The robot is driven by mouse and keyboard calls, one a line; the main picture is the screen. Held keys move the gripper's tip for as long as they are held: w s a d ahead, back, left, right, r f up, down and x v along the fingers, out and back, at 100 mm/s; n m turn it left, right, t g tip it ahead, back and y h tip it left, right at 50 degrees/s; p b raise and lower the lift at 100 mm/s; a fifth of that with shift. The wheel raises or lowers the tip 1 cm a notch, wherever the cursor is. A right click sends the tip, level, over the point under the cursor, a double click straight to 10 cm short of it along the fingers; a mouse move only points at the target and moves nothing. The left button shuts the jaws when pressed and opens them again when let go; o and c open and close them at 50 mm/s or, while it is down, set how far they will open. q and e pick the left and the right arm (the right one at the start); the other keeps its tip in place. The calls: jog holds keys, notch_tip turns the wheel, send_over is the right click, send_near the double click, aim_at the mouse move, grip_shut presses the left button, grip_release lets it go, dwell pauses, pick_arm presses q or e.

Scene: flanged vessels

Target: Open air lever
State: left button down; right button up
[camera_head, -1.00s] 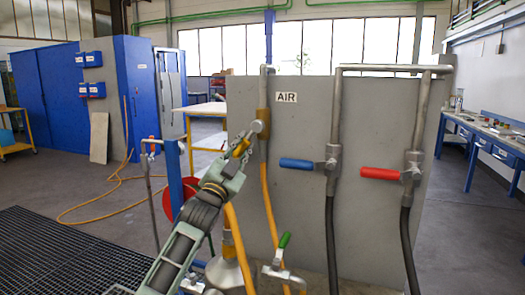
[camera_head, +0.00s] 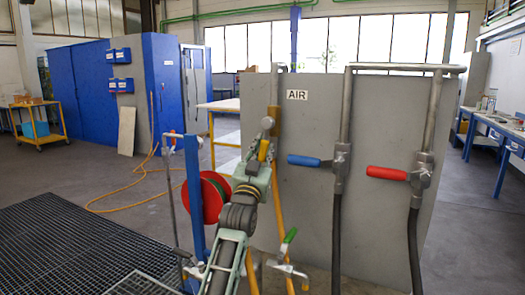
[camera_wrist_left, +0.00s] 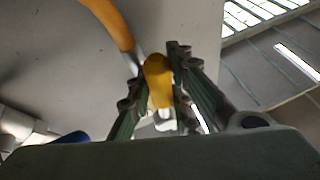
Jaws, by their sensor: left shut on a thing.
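The yellow air lever (camera_head: 263,150) hangs from its valve (camera_head: 267,123) on the leftmost pipe of the grey panel, left of the AIR label (camera_head: 297,95). The lever points almost straight down, close to the line of the pipe. My left gripper (camera_head: 261,160) is shut on its lower end and hides part of it. In the left wrist view, the lever (camera_wrist_left: 158,78) stands between the two fingers. My right gripper is not in view.
A blue lever (camera_head: 304,161) and a red lever (camera_head: 387,173) stick out leftward from the other two pipes. A green-handled valve (camera_head: 290,236) stands low in front of the panel. A red hose reel (camera_head: 207,198) is at the left.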

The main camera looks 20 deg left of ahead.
pick_arm(q)
jog(key=shift+w+d+f, duration=0.1)
jog(key=shift+d+f, duration=0.05)
jog(key=shift+f, duration=0.1)
jog(key=c, duration=1.6)
grip_release()
jog(key=shift+r, duration=0.15)
